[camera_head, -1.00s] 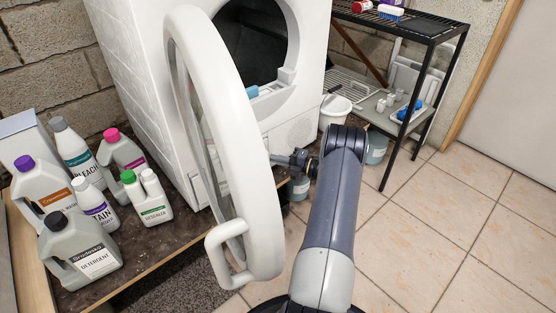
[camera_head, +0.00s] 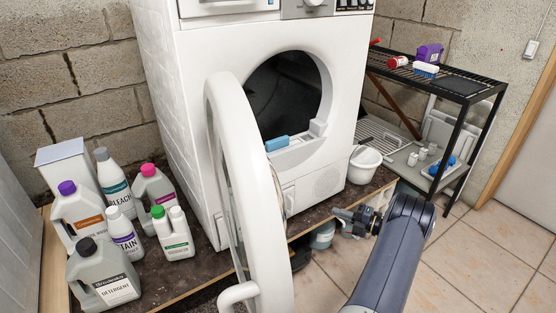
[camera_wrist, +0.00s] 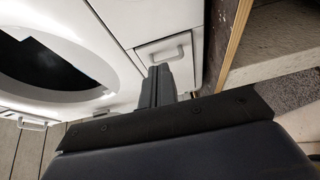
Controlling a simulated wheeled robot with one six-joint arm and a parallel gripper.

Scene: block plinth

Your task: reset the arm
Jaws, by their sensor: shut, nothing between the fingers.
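My gripper (camera_head: 340,213) is in front of the plinth's front edge, low and to the right of the open door. In the wrist view its fingers (camera_wrist: 157,84) are together with nothing between them. My arm comes in from the lower right. The white washing machine (camera_head: 205,110) stands on the plinth (camera_head: 205,266), with its round door (camera_head: 265,205) swung open toward me. A blue block-like item (camera_head: 277,143) lies at the lower lip of the drum opening. The wrist view shows the machine's lower front, including a small hatch with a handle (camera_wrist: 167,54), beyond the fingers.
Several bottles, including a grey detergent jug (camera_head: 103,279), stand on the plinth at left. A black wire shelf (camera_head: 455,85) holding a purple container (camera_head: 430,53) stands at right. A white bucket (camera_head: 365,165) stands beside the machine. Tiled floor (camera_head: 490,245) at lower right is clear.

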